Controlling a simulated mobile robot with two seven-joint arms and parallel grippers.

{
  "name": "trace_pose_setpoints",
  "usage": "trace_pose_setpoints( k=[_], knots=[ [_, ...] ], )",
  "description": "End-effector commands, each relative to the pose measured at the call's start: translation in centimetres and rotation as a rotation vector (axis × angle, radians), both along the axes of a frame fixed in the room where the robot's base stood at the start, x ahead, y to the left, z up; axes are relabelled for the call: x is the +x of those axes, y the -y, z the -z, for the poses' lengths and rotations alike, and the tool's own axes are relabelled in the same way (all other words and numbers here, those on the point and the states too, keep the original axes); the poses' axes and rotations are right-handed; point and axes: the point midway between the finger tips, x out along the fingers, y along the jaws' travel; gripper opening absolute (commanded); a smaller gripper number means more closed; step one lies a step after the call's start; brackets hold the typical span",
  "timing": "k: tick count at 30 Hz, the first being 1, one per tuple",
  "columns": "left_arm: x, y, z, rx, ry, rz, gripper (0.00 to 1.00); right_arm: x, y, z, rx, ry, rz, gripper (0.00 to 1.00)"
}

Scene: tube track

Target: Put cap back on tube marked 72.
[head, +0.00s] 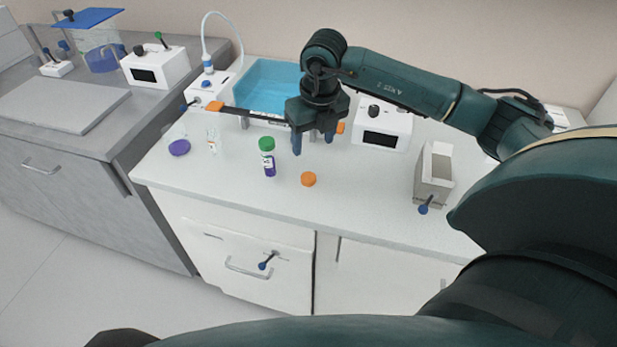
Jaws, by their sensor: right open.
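A tube with a green cap and purple lower part (269,163) stands upright on the white counter. A small clear tube with an orange band (212,142) stands upright further left, with no cap visible on it. An orange cap (308,179) lies on the counter right of the green-capped tube. A purple cap (179,147) lies near the counter's left edge. The tube markings are too small to read, so I cannot tell which is 72. My right gripper (313,143) points down, open and empty, above the counter behind the orange cap. My left gripper is not in view.
A dark bar with orange ends (248,114) runs before the blue basin (266,88), partly hidden by my right gripper. A white device (382,130) stands behind right, and a grey box (434,175) further right. The front middle of the counter is clear.

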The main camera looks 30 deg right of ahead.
Motion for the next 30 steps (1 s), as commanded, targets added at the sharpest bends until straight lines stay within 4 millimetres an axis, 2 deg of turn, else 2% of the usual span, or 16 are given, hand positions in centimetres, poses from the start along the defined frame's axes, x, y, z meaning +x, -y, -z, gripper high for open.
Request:
trace_pose_setpoints(
  k=[3,9,13,23,30],
  knots=[
    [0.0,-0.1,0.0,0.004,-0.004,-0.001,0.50,0.2,0.0,2.5,0.000,-0.007,0.000,0.58],
    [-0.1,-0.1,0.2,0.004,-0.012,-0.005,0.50,0.8,0.0,5.5,0.002,-0.004,-0.001,0.58],
    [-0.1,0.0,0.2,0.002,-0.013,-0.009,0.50,0.9,0.0,6.3,0.001,-0.002,-0.002,0.58],
    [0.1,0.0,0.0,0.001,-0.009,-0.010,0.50,0.9,0.0,6.5,0.002,-0.002,-0.001,0.58],
    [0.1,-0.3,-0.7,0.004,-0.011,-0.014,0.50,1.2,-0.1,9.8,0.002,-0.005,-0.001,0.58]
  ],
)
